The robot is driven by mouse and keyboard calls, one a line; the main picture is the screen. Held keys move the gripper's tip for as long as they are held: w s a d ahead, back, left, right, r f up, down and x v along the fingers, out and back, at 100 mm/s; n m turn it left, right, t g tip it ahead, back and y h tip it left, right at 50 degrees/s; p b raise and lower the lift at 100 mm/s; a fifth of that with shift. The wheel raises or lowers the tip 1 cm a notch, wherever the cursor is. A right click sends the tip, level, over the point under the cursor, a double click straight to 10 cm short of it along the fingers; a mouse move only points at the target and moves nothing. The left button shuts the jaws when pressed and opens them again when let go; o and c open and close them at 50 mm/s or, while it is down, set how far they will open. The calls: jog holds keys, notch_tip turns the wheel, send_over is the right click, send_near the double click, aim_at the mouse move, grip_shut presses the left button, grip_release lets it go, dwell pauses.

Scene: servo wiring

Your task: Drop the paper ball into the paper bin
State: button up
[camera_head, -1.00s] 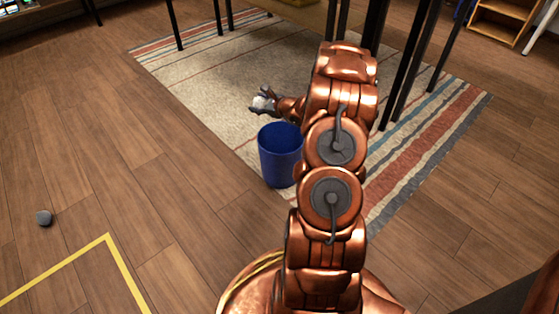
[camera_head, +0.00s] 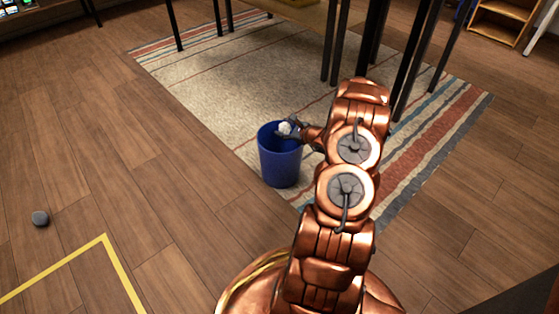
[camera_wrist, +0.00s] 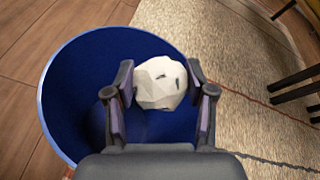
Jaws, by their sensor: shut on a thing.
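The white crumpled paper ball (camera_wrist: 160,83) is between the fingers of my gripper (camera_wrist: 158,88) in the wrist view. It also shows small in the head view (camera_head: 285,128). My gripper (camera_head: 289,130) is shut on it, at the blue bin's mouth. The blue paper bin (camera_head: 279,162) stands upright at the rug's edge. In the wrist view, the open mouth of the bin (camera_wrist: 75,110) lies behind and below the ball, with the ball over its right part. Part of the bin's rim is hidden by my gripper.
A striped rug (camera_head: 220,90) lies under a table with dark legs (camera_head: 335,45). A small grey object (camera_head: 40,218) lies on the wooden floor at left. Yellow tape (camera_head: 75,262) marks the floor at front left. A wooden shelf (camera_head: 497,20) stands at back right.

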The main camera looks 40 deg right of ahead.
jog(key=shift+f, duration=1)
jog(key=o, duration=0.8)
jog(key=shift+o, duration=0.2)
jog(key=v, duration=1.2)
jog(key=shift+r, duration=0.1)
